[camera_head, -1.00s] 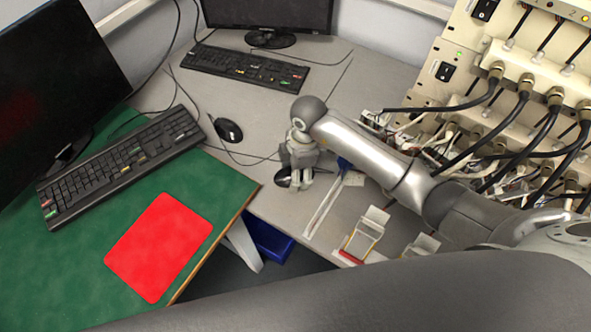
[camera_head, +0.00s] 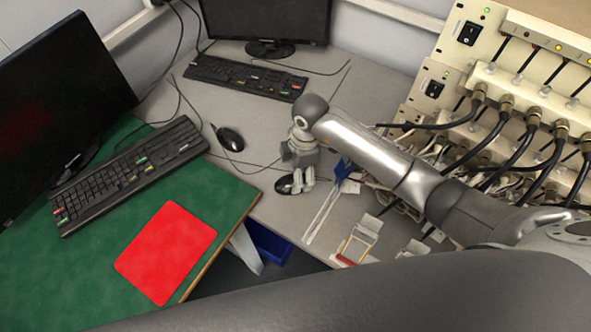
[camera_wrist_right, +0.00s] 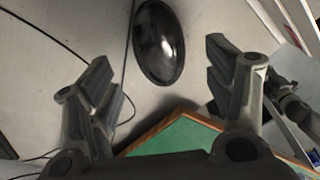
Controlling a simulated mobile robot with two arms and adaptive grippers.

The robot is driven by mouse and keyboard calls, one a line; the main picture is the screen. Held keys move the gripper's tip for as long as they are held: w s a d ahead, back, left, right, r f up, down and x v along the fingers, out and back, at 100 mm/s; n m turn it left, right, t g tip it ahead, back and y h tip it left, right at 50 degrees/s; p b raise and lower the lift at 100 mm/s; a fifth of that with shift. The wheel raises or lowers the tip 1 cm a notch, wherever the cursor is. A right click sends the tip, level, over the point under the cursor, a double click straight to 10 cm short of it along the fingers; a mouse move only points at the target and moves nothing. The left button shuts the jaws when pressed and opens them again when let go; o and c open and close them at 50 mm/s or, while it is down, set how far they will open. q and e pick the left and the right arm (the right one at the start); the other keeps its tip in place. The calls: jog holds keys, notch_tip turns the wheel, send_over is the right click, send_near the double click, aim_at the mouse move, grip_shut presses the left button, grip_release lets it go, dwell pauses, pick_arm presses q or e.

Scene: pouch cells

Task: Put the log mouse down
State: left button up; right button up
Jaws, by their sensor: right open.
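A black log mouse (camera_head: 286,184) lies on the grey desk in the head view, beside and partly behind the fingers of my right gripper (camera_head: 302,184). In the right wrist view the dark, shiny mouse (camera_wrist_right: 160,42) lies on the desk beyond the fingertips, and no finger touches it. My right gripper (camera_wrist_right: 158,62) is open, its two fingers spread wide with nothing between them. My left gripper is not in view.
A second black mouse (camera_head: 230,138) and a keyboard (camera_head: 246,78) are on the grey desk. A green desk (camera_head: 90,270) carries a red mat (camera_head: 166,252) and another keyboard (camera_head: 128,174). Cabled equipment (camera_head: 510,90) stands at right. White-framed holders (camera_head: 360,238) sit near the front edge.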

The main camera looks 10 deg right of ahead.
notch_tip(320, 180, up, 7)
jog(key=p, duration=0.5)
jog(key=shift+d+r+p, duration=0.2)
jog(key=shift+d+p, duration=0.2)
jog(key=shift+s+f, duration=0.1)
jog(key=shift+f, duration=0.05)
